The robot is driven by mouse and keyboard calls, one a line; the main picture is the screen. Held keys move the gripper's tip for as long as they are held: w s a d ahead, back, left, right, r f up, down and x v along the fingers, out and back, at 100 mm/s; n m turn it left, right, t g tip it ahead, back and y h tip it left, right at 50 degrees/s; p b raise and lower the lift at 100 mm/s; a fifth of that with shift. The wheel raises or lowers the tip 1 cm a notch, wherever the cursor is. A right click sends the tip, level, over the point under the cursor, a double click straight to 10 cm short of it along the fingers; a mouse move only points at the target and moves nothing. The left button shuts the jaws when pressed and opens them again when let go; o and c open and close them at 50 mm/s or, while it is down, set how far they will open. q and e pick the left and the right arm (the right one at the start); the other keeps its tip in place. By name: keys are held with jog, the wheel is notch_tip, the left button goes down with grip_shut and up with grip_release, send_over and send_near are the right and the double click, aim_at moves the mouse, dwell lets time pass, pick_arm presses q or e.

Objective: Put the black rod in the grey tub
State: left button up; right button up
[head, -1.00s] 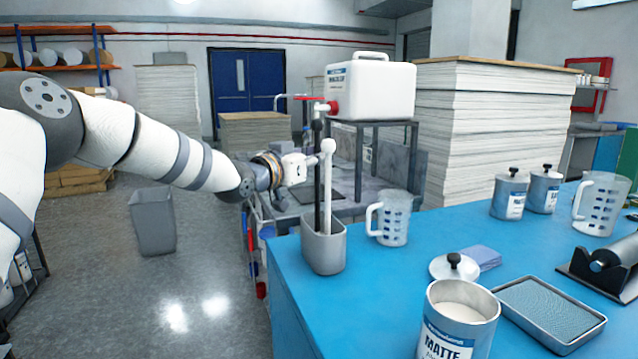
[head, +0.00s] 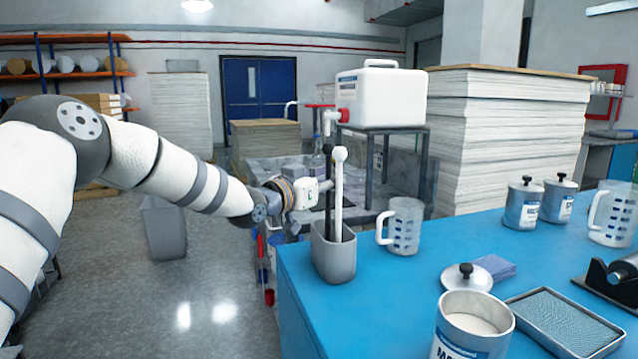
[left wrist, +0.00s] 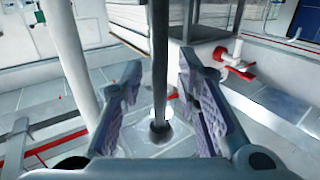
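The black rod (head: 328,195) stands upright in the grey tub (head: 334,262), beside a white rod with a round knob (head: 339,190). The tub sits near the left corner of the blue table and hides the lower ends of both rods. My left gripper (head: 322,186) is at the upper part of the black rod. In the left wrist view, my left gripper (left wrist: 160,100) has its fingers spread on both sides of the black rod (left wrist: 159,60), with gaps visible. The rod's dark knob shows between the fingers, and the white rod (left wrist: 75,50) is at the left. My right gripper is not in view.
A clear measuring jug (head: 403,228) stands just right of the tub. An open can (head: 472,325), a lid (head: 466,278) and a shallow tray (head: 565,320) are nearer. A white canister (head: 381,98) stands on a frame behind. A grey bin (head: 165,230) is on the floor.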

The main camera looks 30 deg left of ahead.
pick_arm(q)
jog(key=s+a+p, duration=0.2)
jog(key=s+p, duration=0.1)
jog(key=s, duration=0.9)
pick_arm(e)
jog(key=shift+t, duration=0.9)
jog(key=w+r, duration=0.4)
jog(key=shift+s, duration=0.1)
